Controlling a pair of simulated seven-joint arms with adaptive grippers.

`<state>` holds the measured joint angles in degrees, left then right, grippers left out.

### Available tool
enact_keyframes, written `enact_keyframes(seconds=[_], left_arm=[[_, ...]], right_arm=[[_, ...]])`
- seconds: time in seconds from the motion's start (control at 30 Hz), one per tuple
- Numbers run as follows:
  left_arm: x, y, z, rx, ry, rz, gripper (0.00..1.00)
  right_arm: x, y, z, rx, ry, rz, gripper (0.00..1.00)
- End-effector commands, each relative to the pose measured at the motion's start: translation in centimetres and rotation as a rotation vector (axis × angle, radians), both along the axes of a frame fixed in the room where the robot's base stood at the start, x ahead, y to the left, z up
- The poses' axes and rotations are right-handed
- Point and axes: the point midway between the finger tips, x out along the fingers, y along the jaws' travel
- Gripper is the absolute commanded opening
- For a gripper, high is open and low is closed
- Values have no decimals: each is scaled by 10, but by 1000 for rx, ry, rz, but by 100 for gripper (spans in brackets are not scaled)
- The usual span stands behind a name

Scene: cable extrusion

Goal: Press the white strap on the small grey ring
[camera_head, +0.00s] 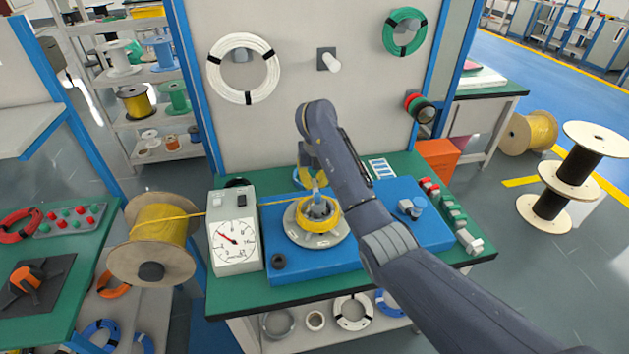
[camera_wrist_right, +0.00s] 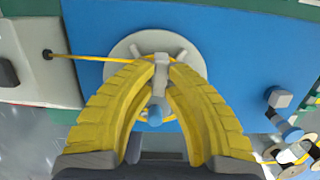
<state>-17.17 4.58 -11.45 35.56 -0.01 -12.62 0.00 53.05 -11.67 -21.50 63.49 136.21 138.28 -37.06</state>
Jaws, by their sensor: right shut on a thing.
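My right gripper (camera_head: 313,187) has yellow ribbed fingers and points down over the round grey fixture (camera_head: 333,250) on the blue plate. In the right wrist view my gripper (camera_wrist_right: 161,60) is closed at its tips on a narrow whitish-grey piece, seemingly the white strap (camera_wrist_right: 158,76). The fixture's grey rim (camera_wrist_right: 126,47) shows behind the fingertips. Yellow cable (camera_head: 318,240) is wound around the fixture's grey hub. A blue-tipped part (camera_wrist_right: 154,115) shows between the fingers. I cannot tell which grey part is the small ring, or whether the strap touches it. My left gripper is out of view.
A white dial gauge box (camera_head: 233,247) stands left of the blue plate (camera_head: 285,190). Yellow cable runs from a large spool (camera_head: 160,230) past it to the fixture. A small blue-grey part (camera_head: 411,207) and a row of coloured blocks (camera_head: 452,214) lie right.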

Motion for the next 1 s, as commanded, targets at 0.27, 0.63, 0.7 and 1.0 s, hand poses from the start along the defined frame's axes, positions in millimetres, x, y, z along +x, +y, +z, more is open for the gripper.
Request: enact_keyframes(seconds=[0.27, 0.63, 0.7, 1.0], left_arm=[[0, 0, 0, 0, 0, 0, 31], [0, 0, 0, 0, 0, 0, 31], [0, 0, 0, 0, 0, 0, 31], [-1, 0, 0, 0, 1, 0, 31]], right_arm=[[0, 0, 0, 0, 0, 0, 0], [0, 0, -10, 1, 0, 0, 0], [0, 0, -12, 1, 0, -1, 0], [0, 0, -22, 0, 0, 0, 0]])
